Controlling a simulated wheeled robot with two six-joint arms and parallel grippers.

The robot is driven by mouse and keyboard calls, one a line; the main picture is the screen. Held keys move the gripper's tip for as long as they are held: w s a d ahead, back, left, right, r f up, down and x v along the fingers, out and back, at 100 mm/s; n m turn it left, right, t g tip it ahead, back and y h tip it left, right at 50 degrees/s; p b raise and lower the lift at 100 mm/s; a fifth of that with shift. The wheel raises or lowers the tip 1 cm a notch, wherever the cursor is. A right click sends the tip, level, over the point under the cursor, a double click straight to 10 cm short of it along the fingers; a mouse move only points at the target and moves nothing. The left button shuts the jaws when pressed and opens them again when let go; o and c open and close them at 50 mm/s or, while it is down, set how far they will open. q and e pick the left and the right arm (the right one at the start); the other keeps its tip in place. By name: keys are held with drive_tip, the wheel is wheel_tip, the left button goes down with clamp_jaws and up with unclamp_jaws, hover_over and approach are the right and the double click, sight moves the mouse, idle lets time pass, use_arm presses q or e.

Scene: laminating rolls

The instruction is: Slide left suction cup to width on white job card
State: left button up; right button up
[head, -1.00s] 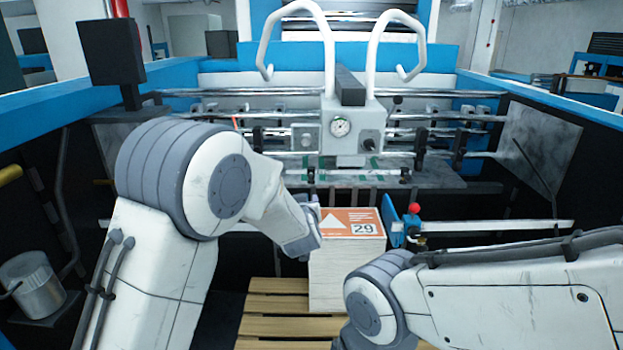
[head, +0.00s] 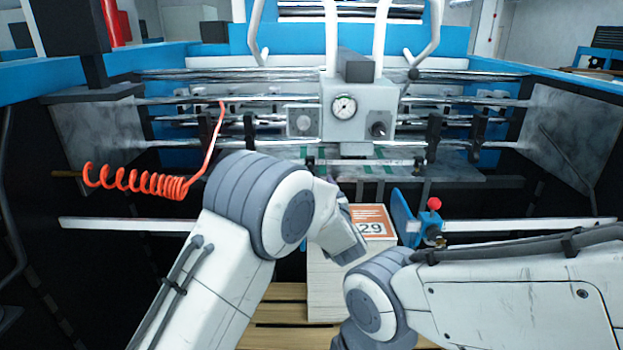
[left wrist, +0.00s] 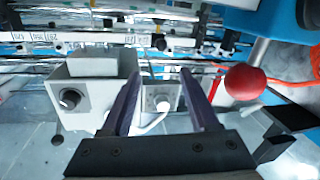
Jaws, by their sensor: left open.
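Dark holders sit on the machine's rails in the head view, one left of the gauge box (head: 249,130) and another to its right (head: 433,137). They are too small to tell which carry suction cups. A stack of sheets (head: 328,287) with an orange label marked 29 (head: 371,221) stands below; I cannot make out a separate white job card. My left gripper (left wrist: 163,75) is open and empty, pointing toward the rails and a small grey knob box (left wrist: 161,98) in the left wrist view. My right gripper is not visible.
A gauge box (head: 357,115) stands mid-rail. A red ball knob (left wrist: 245,82) is close to my left gripper's right finger in the left wrist view. Another red knob (head: 434,203) tops a blue bracket beside the stack. An orange coiled hose (head: 135,180) hangs at left.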

use_arm(q)
drive_tip(key=w+a+f+p, duration=0.1)
drive_tip(key=w+p, duration=0.3)
drive_tip(key=w, duration=0.7)
drive_tip(key=shift+a, duration=0.65)
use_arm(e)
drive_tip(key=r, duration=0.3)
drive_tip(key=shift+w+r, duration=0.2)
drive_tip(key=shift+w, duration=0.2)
use_arm(q)
drive_tip(key=shift+f, duration=0.1)
clamp_jaws()
